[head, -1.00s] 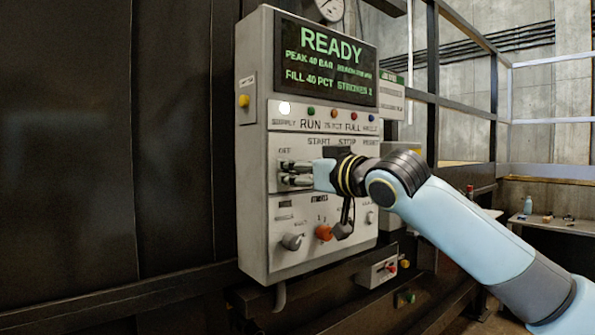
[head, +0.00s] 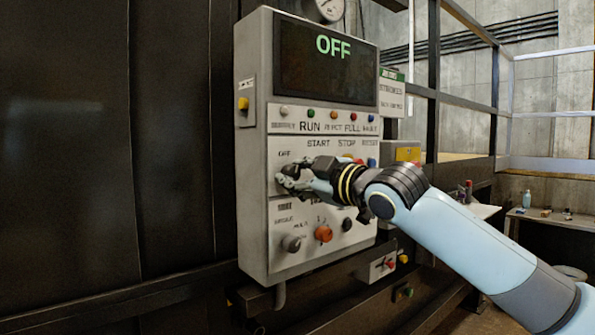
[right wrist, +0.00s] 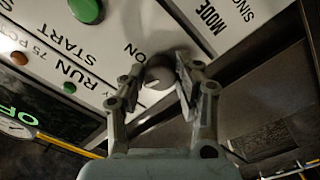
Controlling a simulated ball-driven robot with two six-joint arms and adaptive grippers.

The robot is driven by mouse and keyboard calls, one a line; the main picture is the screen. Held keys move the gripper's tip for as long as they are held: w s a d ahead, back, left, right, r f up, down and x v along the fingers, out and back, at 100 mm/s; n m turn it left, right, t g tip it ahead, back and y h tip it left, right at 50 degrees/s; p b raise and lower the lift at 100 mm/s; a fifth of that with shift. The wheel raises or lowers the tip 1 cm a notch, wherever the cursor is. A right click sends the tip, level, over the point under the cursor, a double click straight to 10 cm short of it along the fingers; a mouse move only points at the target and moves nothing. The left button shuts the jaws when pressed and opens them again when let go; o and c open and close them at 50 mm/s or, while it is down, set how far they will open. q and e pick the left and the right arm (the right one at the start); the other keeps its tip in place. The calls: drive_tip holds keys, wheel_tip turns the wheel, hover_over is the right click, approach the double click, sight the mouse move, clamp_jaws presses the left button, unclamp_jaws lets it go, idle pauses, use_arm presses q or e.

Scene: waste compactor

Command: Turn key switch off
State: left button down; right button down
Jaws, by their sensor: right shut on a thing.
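The key switch (right wrist: 158,76) is a round grey knob with a pale mark, below the "ON" label in the right wrist view. My right gripper (head: 284,182) is at the left side of the control panel (head: 256,225), below the "OFF" label, and covers the switch in the head view. In the right wrist view the two fingers of the gripper (right wrist: 158,88) stand on either side of the knob, shut on it. The display (head: 330,62) reads "OFF" in green, and the lamps below it look dull. My left gripper is not in view.
An orange knob (head: 323,233) and a grey knob (head: 291,243) sit just below the gripper. A green start button (right wrist: 86,9) is beside the switch. A small box with a red button (head: 383,266) is under the panel. Dark metal walls stand at left.

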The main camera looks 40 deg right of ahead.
drive_tip(key=shift+n, duration=1.7)
drive_tip(key=c, duration=0.9)
unclamp_jaws()
drive_tip(key=shift+c, duration=0.2)
drive_tip(key=shift+s, duration=0.1)
drive_tip(key=s, duration=0.7)
drive_tip(key=shift+s+d, duration=0.15)
drive_tip(key=shift+d, duration=0.05)
drive_tip(key=shift+f, duration=0.1)
